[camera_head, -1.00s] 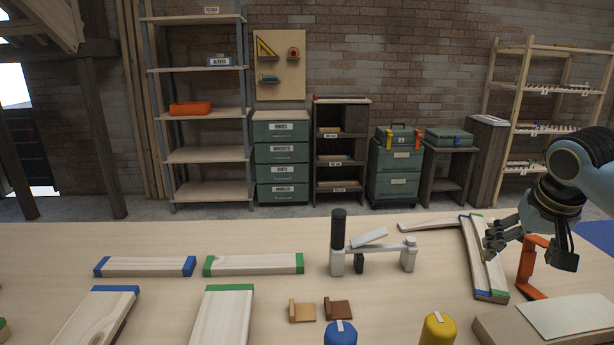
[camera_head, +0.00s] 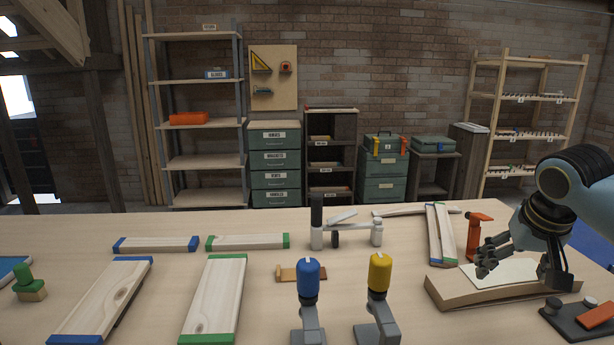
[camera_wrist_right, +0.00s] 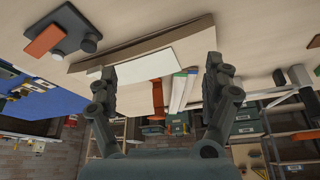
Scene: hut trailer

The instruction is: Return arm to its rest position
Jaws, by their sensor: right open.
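My right gripper (camera_head: 486,262) is at the right of the head view, above a wooden board with a white sheet (camera_head: 506,273) on it. Its fingers are apart with nothing between them. The right wrist view shows both fingers of the right gripper (camera_wrist_right: 161,85) spread wide, with the board's white sheet (camera_wrist_right: 150,62) beyond them. My right arm (camera_head: 580,195) comes in from the right edge. My left gripper is not in view.
Blue-ended (camera_head: 155,244) and green-ended planks (camera_head: 247,241) lie on the table (camera_head: 60,232). A blue-topped (camera_head: 308,280) and a yellow-topped tool (camera_head: 379,272) stand in front. An orange stand (camera_head: 474,240) is behind the board. A dark plate (camera_head: 575,320) lies at the right.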

